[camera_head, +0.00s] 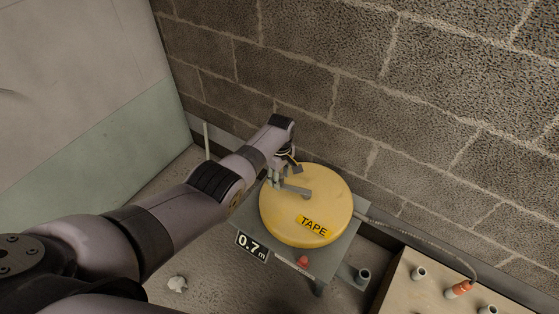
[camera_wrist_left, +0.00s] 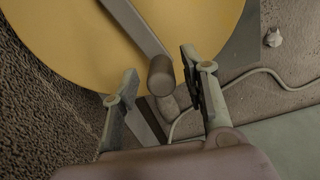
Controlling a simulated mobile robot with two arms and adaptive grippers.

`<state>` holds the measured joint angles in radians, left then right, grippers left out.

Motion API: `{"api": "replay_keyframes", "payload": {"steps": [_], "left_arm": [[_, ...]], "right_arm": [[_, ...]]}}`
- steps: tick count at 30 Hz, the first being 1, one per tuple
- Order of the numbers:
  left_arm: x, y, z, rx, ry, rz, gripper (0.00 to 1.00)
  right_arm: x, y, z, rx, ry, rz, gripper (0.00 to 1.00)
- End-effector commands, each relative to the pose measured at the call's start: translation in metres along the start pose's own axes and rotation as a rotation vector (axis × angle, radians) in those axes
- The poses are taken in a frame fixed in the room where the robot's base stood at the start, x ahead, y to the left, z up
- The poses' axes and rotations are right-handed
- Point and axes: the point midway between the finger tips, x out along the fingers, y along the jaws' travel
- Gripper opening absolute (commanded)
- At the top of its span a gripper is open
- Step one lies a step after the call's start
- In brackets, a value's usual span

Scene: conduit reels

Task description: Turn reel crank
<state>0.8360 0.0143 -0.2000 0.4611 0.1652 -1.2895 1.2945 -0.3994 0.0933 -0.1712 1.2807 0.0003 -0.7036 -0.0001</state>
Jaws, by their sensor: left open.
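The yellow reel (camera_head: 305,204) marked TAPE lies flat on a grey stand (camera_head: 346,250) in the head view. Its grey crank arm (camera_head: 293,190) runs across the top of the reel toward my left gripper (camera_head: 281,176), which is over the reel's far left edge. In the left wrist view the yellow reel (camera_wrist_left: 60,40) fills the upper left. My left gripper (camera_wrist_left: 163,95) is open, with one finger to each side of the knob's picture position. I cannot tell whether a finger touches it. My right gripper is not in view.
A block wall (camera_head: 330,90) stands close behind the reel. A 0.7 m sign (camera_head: 251,246) and a red knob (camera_head: 303,261) are at the stand's front. A cable (camera_head: 410,229) runs right to a box (camera_head: 408,290) with pipe stubs. White debris (camera_head: 178,284) lies on the floor.

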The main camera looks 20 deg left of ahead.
Motion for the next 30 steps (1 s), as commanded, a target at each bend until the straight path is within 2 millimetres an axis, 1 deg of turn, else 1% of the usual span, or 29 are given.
{"api": "replay_keyframes", "payload": {"steps": [5, 11, 15, 18, 21, 25, 30], "left_arm": [[-0.016, -0.002, -0.001, -0.001, 0.002, 0.003, 0.41], [-0.047, -0.001, -0.001, 0.0, 0.003, 0.003, 0.41], [-0.072, -0.001, -0.001, -0.001, 0.002, 0.002, 0.41], [-0.087, -0.002, -0.001, -0.001, 0.002, 0.001, 0.41], [-0.098, -0.002, -0.001, -0.001, 0.002, 0.0, 0.41], [-0.105, -0.002, -0.001, -0.001, 0.002, -0.002, 0.41], [-0.106, -0.002, -0.001, -0.001, 0.002, -0.002, 0.41]], "right_arm": [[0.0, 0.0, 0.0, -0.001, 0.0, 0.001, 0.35], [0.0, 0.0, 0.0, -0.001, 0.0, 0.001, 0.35], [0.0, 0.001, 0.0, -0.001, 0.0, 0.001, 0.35], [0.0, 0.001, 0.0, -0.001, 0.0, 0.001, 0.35], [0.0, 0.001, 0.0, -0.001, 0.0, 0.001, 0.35], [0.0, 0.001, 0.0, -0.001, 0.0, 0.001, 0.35], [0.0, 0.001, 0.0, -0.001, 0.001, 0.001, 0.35]]}}
